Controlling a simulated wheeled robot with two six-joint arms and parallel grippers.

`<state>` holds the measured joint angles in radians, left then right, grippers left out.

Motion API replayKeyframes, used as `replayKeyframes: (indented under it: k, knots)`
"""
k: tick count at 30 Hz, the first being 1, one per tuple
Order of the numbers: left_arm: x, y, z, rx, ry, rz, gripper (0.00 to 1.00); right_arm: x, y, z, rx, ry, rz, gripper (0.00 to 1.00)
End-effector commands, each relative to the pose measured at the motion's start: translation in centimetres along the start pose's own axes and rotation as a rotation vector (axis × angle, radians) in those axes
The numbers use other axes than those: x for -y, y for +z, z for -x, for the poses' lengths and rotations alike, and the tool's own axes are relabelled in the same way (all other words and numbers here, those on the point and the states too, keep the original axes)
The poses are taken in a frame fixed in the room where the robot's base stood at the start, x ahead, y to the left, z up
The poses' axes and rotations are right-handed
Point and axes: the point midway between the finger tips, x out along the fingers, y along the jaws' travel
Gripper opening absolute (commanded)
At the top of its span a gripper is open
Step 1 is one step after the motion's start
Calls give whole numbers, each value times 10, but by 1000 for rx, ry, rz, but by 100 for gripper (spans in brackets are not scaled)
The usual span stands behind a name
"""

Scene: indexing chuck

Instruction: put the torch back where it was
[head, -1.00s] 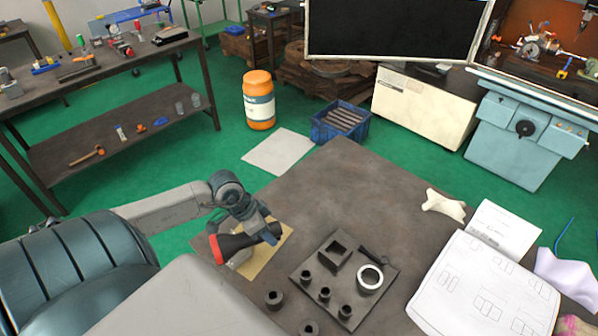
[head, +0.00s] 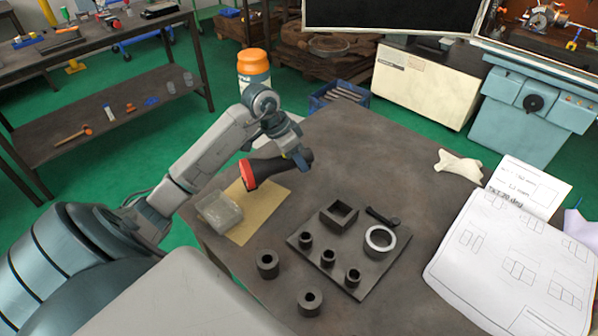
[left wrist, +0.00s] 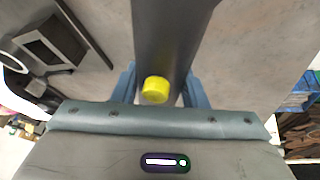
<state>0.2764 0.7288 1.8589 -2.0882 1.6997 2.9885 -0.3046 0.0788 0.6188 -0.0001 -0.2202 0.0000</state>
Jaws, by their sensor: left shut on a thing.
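The torch (head: 272,171) is black with a red head at its left end. My left gripper (head: 297,158) is shut on its dark body and holds it above the table, over the far part of a tan sheet (head: 262,211). In the left wrist view the torch (left wrist: 172,40) runs between the two fingers, with a yellow button facing the camera. My right gripper is not in view.
A clear box (head: 219,212) stands at the sheet's left edge. A dark plate (head: 345,272) with a square block, several cylinders and a white-faced ring (head: 380,239) lies to the right. Papers (head: 490,255) and a pale cloth (head: 458,165) lie further right. The far middle of the table is clear.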

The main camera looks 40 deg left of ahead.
Motion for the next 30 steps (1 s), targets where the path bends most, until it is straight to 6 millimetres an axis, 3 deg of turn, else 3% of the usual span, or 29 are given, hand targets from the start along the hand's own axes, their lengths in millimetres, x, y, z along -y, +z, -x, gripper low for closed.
replayKeyframes:
  k: [5,15,23,24,27,30]
  knots:
    - [4,-7,-3,1,0,-1,21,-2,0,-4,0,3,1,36]
    - [9,6,-34,3,0,-1,21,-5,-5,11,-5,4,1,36]
    - [10,7,-36,2,-1,-2,21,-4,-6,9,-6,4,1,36]
    - [10,7,-36,2,-1,-2,43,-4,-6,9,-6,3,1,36]
    - [10,7,-36,2,-1,-2,61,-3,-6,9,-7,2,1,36]
    - [10,7,-36,2,-1,-2,61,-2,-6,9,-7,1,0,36]
